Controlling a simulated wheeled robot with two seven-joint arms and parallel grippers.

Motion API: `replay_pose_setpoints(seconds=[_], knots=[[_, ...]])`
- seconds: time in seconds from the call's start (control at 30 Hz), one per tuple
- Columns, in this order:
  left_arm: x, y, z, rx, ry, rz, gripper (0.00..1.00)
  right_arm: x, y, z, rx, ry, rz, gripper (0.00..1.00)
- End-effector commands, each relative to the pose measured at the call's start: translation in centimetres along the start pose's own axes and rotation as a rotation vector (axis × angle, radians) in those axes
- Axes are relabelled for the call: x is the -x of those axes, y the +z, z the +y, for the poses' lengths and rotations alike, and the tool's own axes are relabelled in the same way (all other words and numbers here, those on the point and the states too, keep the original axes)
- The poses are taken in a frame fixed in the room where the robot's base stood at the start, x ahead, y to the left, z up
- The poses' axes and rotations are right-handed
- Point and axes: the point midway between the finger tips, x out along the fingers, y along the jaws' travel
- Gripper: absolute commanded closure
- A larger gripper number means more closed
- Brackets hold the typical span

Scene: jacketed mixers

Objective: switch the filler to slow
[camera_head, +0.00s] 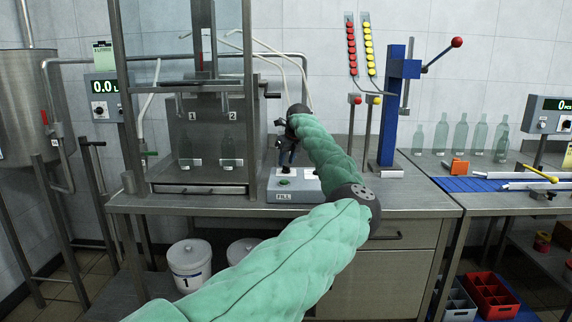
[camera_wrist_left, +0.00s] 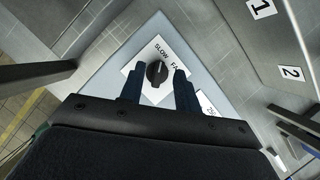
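The filler's control box (camera_head: 296,187) stands on the steel bench in the head view, with a green button and a FILL label. In the left wrist view, its black selector knob (camera_wrist_left: 157,73) sits on a white plate (camera_wrist_left: 146,63) marked SLOW and, partly covered, FA. The knob's pale mark points toward the top of the picture; I cannot tell surely which setting it marks. My left gripper (camera_head: 286,160) is above the box, pointing down. In the wrist view its two dark fingers (camera_wrist_left: 158,82) are apart, one on each side of the knob, without clear contact. My right gripper is out of view.
The filling frame (camera_head: 215,110) with stations 1 and 2 stands left of the box. A blue column press (camera_head: 388,110) with a red-knobbed lever is to the right. Clear bottles (camera_head: 460,134) stand farther right.

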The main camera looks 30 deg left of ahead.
Motion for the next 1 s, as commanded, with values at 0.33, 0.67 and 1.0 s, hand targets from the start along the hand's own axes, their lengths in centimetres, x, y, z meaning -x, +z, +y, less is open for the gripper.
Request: replay_pose_setpoints(seconds=[0.33,0.67,1.0], knots=[[4.9,-0.1,-0.1,0.000,-0.001,-0.001,0.67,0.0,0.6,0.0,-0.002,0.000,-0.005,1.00],[5.4,-0.1,-0.1,0.000,0.000,0.000,0.67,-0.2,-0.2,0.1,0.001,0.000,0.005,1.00],[5.4,-0.1,-0.1,-0.001,0.000,0.000,0.67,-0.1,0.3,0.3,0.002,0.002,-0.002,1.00]])
